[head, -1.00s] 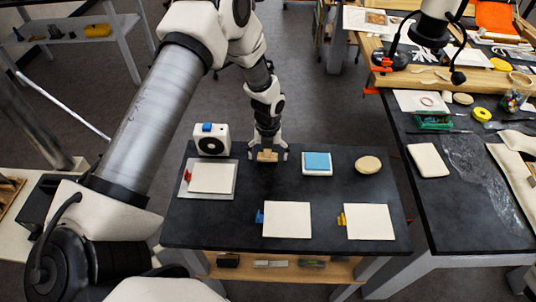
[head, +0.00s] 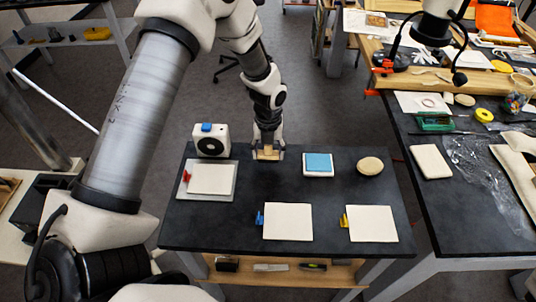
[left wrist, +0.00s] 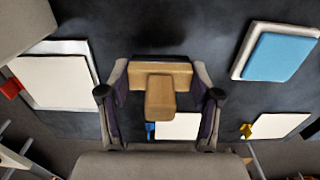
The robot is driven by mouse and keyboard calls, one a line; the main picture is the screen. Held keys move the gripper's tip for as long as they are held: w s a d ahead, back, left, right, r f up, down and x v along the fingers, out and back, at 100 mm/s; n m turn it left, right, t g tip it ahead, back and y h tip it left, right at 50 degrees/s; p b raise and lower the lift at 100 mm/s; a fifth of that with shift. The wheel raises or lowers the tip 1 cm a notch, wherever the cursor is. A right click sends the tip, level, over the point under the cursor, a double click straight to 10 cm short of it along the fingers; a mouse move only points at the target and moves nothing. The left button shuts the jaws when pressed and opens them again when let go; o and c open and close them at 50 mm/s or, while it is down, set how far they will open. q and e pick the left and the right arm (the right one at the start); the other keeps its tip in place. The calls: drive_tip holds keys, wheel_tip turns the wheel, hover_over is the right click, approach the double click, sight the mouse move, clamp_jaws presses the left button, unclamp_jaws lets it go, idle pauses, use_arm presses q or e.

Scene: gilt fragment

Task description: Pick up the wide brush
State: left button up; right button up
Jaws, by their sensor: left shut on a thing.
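The wide brush (left wrist: 160,88) has a pale wooden T-shaped body, with a dark edge along its far side in the left wrist view. In the head view the brush (head: 267,152) is at the back edge of the black table (head: 230,225), between the white fan-like box and the blue-topped block. My left gripper (head: 268,156) points down at it. In the left wrist view my left gripper (left wrist: 160,98) has a finger at each end of the wide wooden part and is shut on it. I cannot tell whether the brush is clear of the table. My right gripper is not in view.
The white box (head: 211,140) stands left of the brush. The blue-topped block (head: 318,163) and a round cream piece (head: 370,166) lie to the right. Pale panels with red, blue (head: 288,221) and yellow (head: 372,223) clips lie around. A cluttered bench (head: 470,200) stands at right.

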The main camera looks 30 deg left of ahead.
use_arm(q)
drive_tip(key=s+d, duration=0.3)
drive_tip(key=s+d+r+b, duration=0.1)
drive_tip(key=s+d, duration=0.1)
drive_tip(key=s, duration=0.2)
drive_tip(key=s+d+b, duration=0.1)
drive_tip(key=s+d, duration=0.2)
drive_tip(key=s, duration=0.1)
drive_tip(key=shift+d+r, duration=0.25)
drive_tip(key=shift+d, duration=0.05)
drive_tip(key=shift+s, duration=0.2)
drive_tip(key=shift+f, duration=0.1)
drive_tip(key=o, duration=0.3)
drive_tip(key=shift+c, duration=0.8)
